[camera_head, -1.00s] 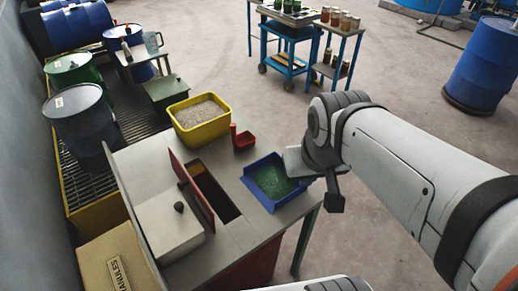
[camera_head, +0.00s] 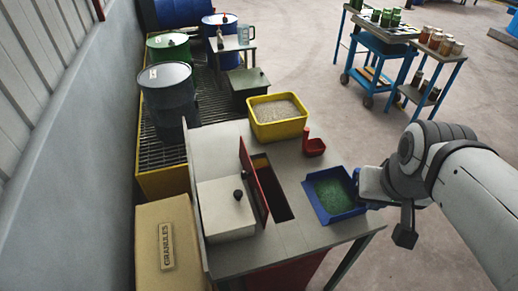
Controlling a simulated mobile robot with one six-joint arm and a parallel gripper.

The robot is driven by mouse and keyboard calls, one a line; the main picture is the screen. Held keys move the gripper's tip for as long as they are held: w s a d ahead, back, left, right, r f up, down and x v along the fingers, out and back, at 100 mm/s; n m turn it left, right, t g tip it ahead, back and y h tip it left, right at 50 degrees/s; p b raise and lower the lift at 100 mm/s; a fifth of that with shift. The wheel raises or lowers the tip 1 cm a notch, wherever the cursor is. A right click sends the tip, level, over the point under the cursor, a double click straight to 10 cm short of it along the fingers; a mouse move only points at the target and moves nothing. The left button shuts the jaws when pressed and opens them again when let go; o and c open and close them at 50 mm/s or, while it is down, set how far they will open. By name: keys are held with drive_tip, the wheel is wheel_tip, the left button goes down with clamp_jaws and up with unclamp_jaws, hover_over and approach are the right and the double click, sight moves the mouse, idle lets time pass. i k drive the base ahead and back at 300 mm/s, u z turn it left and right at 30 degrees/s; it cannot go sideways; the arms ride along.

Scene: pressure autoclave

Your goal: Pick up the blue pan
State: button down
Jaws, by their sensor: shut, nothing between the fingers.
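The blue pan (camera_head: 349,212) is a shallow square tray holding green granules (camera_head: 332,193). It sits on the grey workbench near its right edge, to the right of the open slot. My gripper (camera_head: 364,185) is at the pan's right side, low and close to the rim. It is shut with nothing between its fingers. The fingertips are small and partly hidden by the wrist, so I cannot tell whether they touch the pan.
A red scoop (camera_head: 314,147) and a yellow tub (camera_head: 278,131) of pale granules stand behind the pan. An upright red flap (camera_head: 253,182) borders the slot (camera_head: 272,190). Drums stand at the back left. Open floor lies right of the bench.

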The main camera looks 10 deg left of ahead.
sight(332, 192)
drive_tip(key=u, duration=0.05)
drive_tip(key=k, duration=1)
drive_tip(key=z, duration=0.7)
drive_tip(key=i, duration=1.35)
drive_tip(key=z, duration=0.1)
